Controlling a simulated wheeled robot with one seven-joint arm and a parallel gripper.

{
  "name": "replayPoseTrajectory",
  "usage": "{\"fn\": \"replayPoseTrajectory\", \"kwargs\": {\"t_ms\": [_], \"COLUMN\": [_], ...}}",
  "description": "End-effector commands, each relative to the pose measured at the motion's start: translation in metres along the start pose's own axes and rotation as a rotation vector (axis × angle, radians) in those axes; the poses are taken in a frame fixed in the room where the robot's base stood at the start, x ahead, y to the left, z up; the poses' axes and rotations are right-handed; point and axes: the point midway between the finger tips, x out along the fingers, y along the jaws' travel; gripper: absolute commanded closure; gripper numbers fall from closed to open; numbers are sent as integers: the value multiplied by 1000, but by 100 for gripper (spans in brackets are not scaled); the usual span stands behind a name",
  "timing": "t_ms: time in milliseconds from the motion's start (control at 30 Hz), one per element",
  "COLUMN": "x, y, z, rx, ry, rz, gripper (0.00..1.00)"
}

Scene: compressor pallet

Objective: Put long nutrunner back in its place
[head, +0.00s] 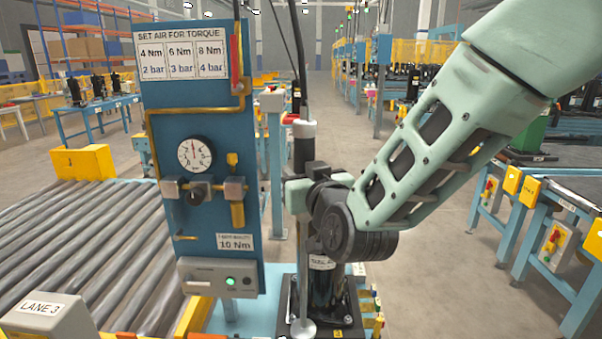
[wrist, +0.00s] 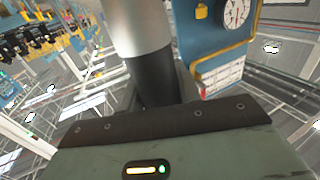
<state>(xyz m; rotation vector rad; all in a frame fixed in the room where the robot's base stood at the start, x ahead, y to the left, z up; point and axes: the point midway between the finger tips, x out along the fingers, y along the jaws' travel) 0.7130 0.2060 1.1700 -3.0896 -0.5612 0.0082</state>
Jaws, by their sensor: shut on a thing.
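The long nutrunner (head: 304,148) is upright, with a silver collar above a dark body. My gripper (head: 301,192) is shut on it, right of the blue panel. In the wrist view the nutrunner (wrist: 140,30) rises past my gripper's edge, silver above and black below. The fingertips are hidden there. Below my gripper in the head view, a pale thin rod with a round foot (head: 303,327) lines up with the tool, in front of a black compressor (head: 326,287). I cannot tell whether its foot touches anything. The nutrunner's place cannot be made out.
The blue panel (head: 205,125) with a pressure gauge (head: 195,154) and a torque chart (head: 181,52) stands close on the left. A roller conveyor (head: 70,235) lies left of it. Dark hoses run above the tool. Open floor (head: 432,255) lies right, before blue-framed benches (head: 530,215).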

Motion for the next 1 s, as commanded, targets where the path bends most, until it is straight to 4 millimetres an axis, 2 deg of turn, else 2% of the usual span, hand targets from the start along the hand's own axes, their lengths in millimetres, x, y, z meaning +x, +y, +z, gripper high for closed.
{"fn": "replayPoseTrajectory", "kwargs": {"t_ms": [1000], "x": [0], "y": [0], "z": [15], "rx": [1], "ry": [5], "rz": [1], "gripper": [100]}}
